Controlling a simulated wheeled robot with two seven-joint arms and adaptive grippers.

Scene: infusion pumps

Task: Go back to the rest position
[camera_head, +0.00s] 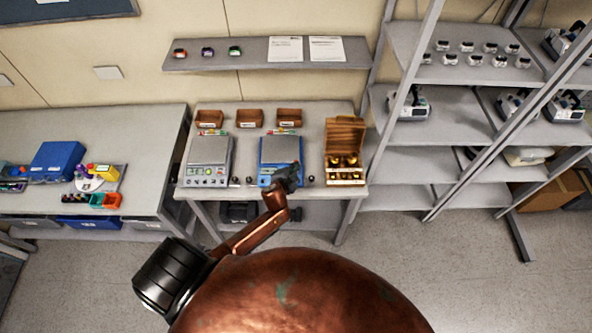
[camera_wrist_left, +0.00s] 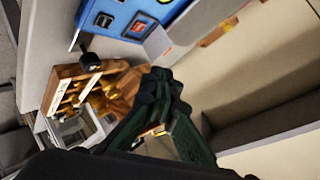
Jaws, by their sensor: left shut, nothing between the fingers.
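My left gripper (camera_head: 287,176) is in front of the blue scale (camera_head: 279,150) on the middle table in the head view, shut and empty. It also shows in the left wrist view (camera_wrist_left: 160,84), with its dark fingers together. The wooden box of brass weights (camera_head: 345,135) stands right of the blue scale with its lid up. In the left wrist view the box (camera_wrist_left: 65,75) is left of the fingers and the blue scale (camera_wrist_left: 135,18) is at the top. My right gripper is in neither view.
A grey scale (camera_head: 207,160) stands left of the blue one, and small dark weights lie along the table's front edge. Several brown bins (camera_head: 249,118) line the back. A side table with a blue bin (camera_head: 57,161) is at left, and shelves (camera_head: 445,160) are at right.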

